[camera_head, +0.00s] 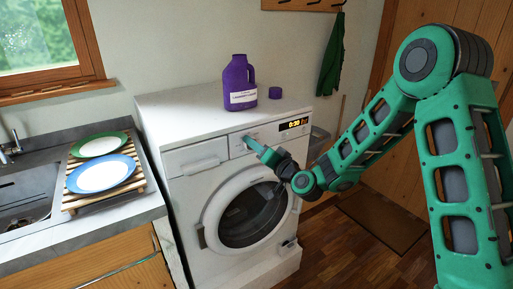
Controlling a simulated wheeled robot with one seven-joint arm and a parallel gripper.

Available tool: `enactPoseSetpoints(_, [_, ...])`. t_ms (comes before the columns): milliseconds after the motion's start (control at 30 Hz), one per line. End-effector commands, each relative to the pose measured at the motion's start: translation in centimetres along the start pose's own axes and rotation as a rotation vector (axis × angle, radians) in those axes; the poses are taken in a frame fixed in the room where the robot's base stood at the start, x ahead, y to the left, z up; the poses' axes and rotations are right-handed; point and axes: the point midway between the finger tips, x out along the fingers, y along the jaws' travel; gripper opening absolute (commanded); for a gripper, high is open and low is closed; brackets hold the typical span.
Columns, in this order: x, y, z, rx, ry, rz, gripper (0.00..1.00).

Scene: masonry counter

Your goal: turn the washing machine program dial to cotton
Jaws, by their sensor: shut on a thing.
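The white washing machine (188,222) stands in the middle of the head view, with its round door (252,214) closed. Its program dial is on the front panel, left of the lit display (294,124); my gripper covers most of it, and its pointer and markings are too small to read. My gripper (249,142) reaches in from the right and is shut on the dial at the panel. The green arm passes in front of the machine's right side.
Left is a counter with a sink (22,196) and two plates (100,174) on a wooden rack (135,182). A green cloth (332,58) hangs on the wall. A mat (382,218) lies on the floor.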

Motion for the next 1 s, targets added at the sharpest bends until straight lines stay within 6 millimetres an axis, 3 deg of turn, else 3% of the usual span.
enactPoseSetpoints(100, [0.0, 0.6, -0.6, -0.008, 0.012, 0.009, 0.18])
enactPoseSetpoints(133, [0.0, 0.6, -0.6, -0.008, 0.012, 0.009, 0.47])
enactPoseSetpoints(200, [0.0, 0.5, -0.5, -0.007, 0.01, 0.008, 0.57])
enactPoseSetpoints(567, [-0.3, 0.2, -0.2, -0.003, 0.003, 0.003, 0.57])
enactPoseSetpoints(1000, [-5.6, 0.5, -0.3, 0.001, 0.005, 0.009, 0.57])
